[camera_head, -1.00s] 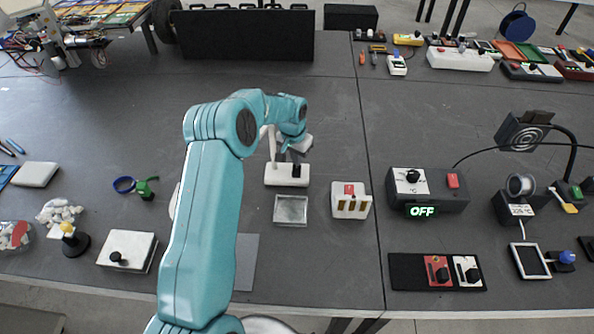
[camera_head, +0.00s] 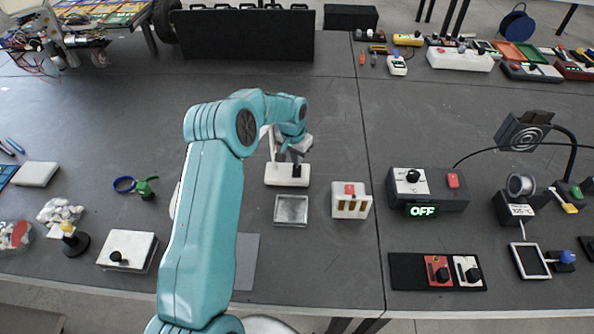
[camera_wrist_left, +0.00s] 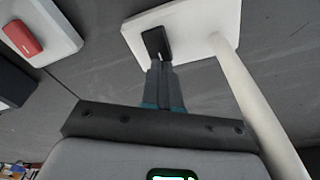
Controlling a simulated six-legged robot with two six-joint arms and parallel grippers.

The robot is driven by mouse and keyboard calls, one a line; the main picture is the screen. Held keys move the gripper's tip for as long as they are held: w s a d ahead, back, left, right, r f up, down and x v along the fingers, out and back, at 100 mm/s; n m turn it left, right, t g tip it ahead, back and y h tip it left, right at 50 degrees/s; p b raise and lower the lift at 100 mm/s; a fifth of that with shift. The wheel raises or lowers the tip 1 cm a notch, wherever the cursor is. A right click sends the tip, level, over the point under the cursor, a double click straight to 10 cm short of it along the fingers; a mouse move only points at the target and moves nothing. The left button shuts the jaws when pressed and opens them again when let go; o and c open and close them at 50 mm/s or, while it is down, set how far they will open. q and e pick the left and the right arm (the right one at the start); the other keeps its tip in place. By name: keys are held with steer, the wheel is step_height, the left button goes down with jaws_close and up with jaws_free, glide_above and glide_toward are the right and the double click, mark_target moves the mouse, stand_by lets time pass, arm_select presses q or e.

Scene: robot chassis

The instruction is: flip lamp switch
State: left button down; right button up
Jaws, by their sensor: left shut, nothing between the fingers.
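The lamp has a white base (camera_head: 280,182) on the grey table, with a black switch (camera_head: 297,170) on its right part and a pale post (camera_head: 272,143) rising at its left. My left gripper (camera_head: 298,154) is at the switch, above the base. In the left wrist view, the fingers of my left gripper (camera_wrist_left: 160,66) are shut with nothing between them. Their tips meet the near end of the black switch (camera_wrist_left: 155,42) in the picture; I cannot tell whether they press on it. The white post (camera_wrist_left: 246,88) runs beside the fingers. The lamp's top is hidden by my arm. My right gripper is out of view.
A clear square tray (camera_head: 291,210) lies just in front of the lamp base. A white block with a red button (camera_head: 350,200) stands to the right, and a dark box reading OFF (camera_head: 440,190) is farther right. The table behind the lamp is clear.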

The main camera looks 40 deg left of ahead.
arm_select(q)
steer(key=shift+s+f+b, duration=0.1)
steer(key=shift+f+b, duration=0.7)
steer(key=shift+f, duration=0.15)
stand_by(0.3)
steer(key=shift+r+p, duration=1.8)
steer(key=shift+r, duration=1.8)
steer(key=shift+f, duration=0.1)
